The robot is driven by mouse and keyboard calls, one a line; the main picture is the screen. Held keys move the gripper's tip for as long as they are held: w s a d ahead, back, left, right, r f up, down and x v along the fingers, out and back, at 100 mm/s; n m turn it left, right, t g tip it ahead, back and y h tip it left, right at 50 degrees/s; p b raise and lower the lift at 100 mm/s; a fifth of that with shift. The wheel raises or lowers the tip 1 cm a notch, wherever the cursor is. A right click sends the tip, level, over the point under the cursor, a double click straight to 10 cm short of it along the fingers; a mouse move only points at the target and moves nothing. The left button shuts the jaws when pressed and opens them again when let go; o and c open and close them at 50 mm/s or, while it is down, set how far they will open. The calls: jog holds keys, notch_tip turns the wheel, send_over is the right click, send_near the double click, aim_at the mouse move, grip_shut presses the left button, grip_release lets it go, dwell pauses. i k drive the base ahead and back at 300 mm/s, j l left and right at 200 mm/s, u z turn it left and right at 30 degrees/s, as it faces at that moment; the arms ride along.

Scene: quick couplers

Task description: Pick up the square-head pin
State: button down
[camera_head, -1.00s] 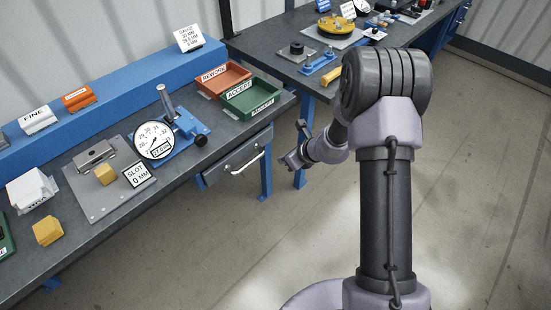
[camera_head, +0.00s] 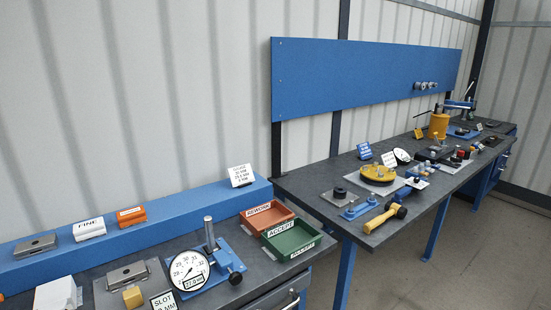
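I cannot make out a square-head pin for certain; the small parts on the right bench are too small to tell apart. A yellow round fixture (camera_head: 378,173) on that bench bears several small upright pieces whose head shapes are unclear. Small red, blue and dark parts (camera_head: 455,160) lie further along it. My arm and gripper are not in view, so I cannot tell what the gripper holds.
The right bench also bears a yellow-handled tool (camera_head: 380,220) near its front edge, a black round part (camera_head: 339,192) and a yellow container (camera_head: 438,126). The left bench holds a dial gauge (camera_head: 189,270), a green tray (camera_head: 291,240) and an orange tray (camera_head: 267,217).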

aim_at(211, 246)
jog(key=i+j+u, duration=0.55)
jog(key=i, duration=0.35)
jog(key=i+j+u, duration=0.3)
jog(key=i, duration=0.2)
